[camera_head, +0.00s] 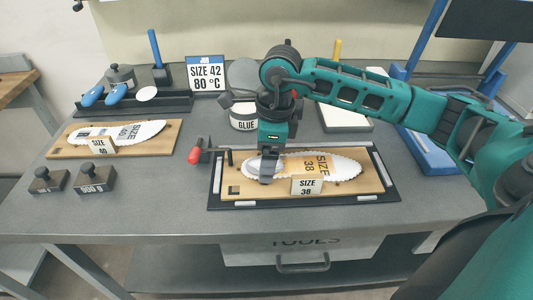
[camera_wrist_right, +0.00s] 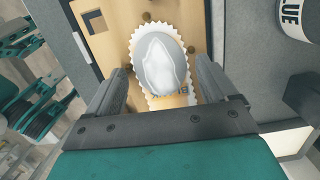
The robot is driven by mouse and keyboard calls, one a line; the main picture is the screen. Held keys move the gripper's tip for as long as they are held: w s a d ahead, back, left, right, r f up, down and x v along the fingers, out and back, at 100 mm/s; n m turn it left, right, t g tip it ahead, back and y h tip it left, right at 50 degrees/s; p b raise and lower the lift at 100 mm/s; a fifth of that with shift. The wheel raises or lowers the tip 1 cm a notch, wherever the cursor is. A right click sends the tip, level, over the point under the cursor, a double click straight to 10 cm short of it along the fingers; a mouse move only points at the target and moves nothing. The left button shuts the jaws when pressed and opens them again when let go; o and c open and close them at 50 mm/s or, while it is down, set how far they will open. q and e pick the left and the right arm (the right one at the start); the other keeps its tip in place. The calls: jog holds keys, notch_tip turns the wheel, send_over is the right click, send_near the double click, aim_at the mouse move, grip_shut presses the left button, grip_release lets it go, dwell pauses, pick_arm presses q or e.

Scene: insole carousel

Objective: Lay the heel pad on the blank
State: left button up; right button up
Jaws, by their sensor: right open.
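The blank (camera_head: 343,168) is a long white, scalloped sole shape printed SIZE 38, lying on a wooden board (camera_head: 236,194) in a dark tray. The heel pad (camera_wrist_right: 164,62) is a pale grey oval at the blank's heel end, inside the scalloped edge in the right wrist view. It appears to lie flat on the blank. My right gripper (camera_head: 268,178) is low over the heel end. In the right wrist view its open fingers (camera_wrist_right: 162,78) stand on either side of the pad, with gaps visible. It partly hides the heel in the head view. My left gripper is not in view.
A SIZE 38 block (camera_head: 307,186) stands at the board's front edge. A red-knobbed clamp (camera_head: 194,156) is left of the tray, and a glue pot (camera_head: 243,116) behind it. A SIZE 40 board (camera_head: 68,145) and dark weights (camera_head: 96,178) are at left. The table's front middle is clear.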

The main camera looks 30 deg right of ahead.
notch_tip(320, 180, up, 12)
jog(key=d, duration=0.1)
jog(key=shift+s, duration=0.4)
jog(key=shift+d, duration=0.1)
